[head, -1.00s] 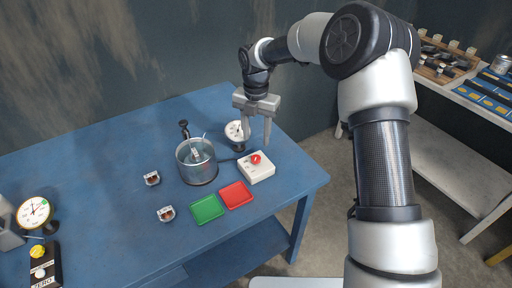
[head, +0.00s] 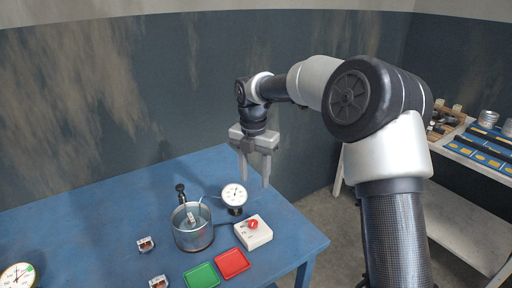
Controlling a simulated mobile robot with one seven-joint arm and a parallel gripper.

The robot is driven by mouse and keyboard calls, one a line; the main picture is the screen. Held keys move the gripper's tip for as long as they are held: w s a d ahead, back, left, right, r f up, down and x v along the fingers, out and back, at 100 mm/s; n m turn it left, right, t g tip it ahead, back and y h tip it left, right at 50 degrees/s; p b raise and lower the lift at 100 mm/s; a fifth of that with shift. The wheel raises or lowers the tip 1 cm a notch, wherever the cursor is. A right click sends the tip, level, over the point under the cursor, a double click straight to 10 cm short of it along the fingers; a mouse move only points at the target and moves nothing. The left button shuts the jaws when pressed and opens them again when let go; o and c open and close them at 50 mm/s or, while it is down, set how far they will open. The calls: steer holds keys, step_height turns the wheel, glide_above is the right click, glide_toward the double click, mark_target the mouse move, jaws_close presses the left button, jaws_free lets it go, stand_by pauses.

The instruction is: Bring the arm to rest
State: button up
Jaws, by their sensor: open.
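My gripper (head: 254,184) hangs from my arm at the right of the head view, its two fingers pointing down. The fingers are apart with nothing between them. It is above the back right part of the blue table (head: 110,205), over the area by the white dial gauge (head: 234,194). It looks clear of the table top. The arm is bent, reaching up and over from the right.
On the table stand a clear pot (head: 193,237), a white box with a red button (head: 253,233), a green tray (head: 202,276), a red tray (head: 231,263) and small metal parts (head: 146,244). A shelf bench (head: 480,160) stands at the right. The table's back left is clear.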

steer(key=s+d+r+m+t+h+p, duration=0.1)
steer(key=s+d+r+m, duration=0.4)
steer(key=s+r+m, duration=0.2)
steer(key=s+d+r+m+t+p, duration=0.1)
steer(key=s+d+r+m+t, duration=0.1)
steer(key=s+d+r+m, duration=0.4)
steer(key=s+d+r+m+t+p, duration=0.1)
steer(key=s+d+m, duration=0.1)
steer(key=s+m, duration=0.7)
steer(key=s+d+r+m+t+y, duration=0.1)
steer(key=s+d+r+m, duration=0.1)
steer(key=s+m, duration=0.6)
steer(key=shift+s+d+m+p, duration=0.4)
steer(key=shift+s+d, duration=0.15)
steer(key=shift+s, duration=0.05)
